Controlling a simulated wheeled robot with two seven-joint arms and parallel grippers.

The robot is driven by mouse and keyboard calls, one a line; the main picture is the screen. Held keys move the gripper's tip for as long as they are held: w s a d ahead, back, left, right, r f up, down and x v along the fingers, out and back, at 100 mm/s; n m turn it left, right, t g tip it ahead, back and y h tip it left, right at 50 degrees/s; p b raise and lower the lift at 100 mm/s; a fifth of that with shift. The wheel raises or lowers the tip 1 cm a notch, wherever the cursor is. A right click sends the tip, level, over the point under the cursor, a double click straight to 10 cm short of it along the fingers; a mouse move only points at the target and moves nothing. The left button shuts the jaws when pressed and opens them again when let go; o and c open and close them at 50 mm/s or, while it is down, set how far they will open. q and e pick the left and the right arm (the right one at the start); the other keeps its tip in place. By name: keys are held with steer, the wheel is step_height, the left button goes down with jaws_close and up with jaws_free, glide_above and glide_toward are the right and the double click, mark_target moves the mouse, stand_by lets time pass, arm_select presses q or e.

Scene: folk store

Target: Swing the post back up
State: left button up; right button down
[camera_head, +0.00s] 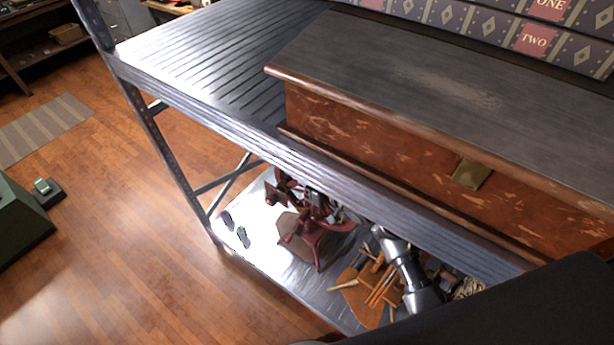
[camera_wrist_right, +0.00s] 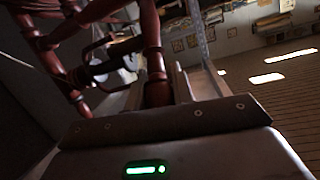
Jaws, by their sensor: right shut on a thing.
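A reddish-brown turned-wood device (camera_head: 312,238) stands on the lower metal shelf, partly hidden by the upper shelf's edge. Its red posts and a rounded leg (camera_wrist_right: 151,35) fill the left and middle of the right wrist view. My right arm reaches in under the upper shelf, and its hand is beside the device in the head view. In the right wrist view my right gripper (camera_wrist_right: 157,92) is shut on the end of a red post. The fingertips are dark and partly hidden by the post. The post's full angle cannot be told. My left gripper is in neither view.
A large wooden chest (camera_head: 370,140) with a dark lid sits on the upper shelf (camera_head: 190,60). Wooden tools (camera_head: 375,285) lie on the lower shelf (camera_head: 265,250) beside my arm. Two small dark items (camera_head: 242,237) lie at its left. The floor at left is mostly clear.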

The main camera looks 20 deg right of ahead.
stand_by(0.3)
steer(key=c, duration=1.2)
jaws_free()
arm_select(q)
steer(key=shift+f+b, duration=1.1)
arm_select(e)
steer(key=shift+v, duration=3.7)
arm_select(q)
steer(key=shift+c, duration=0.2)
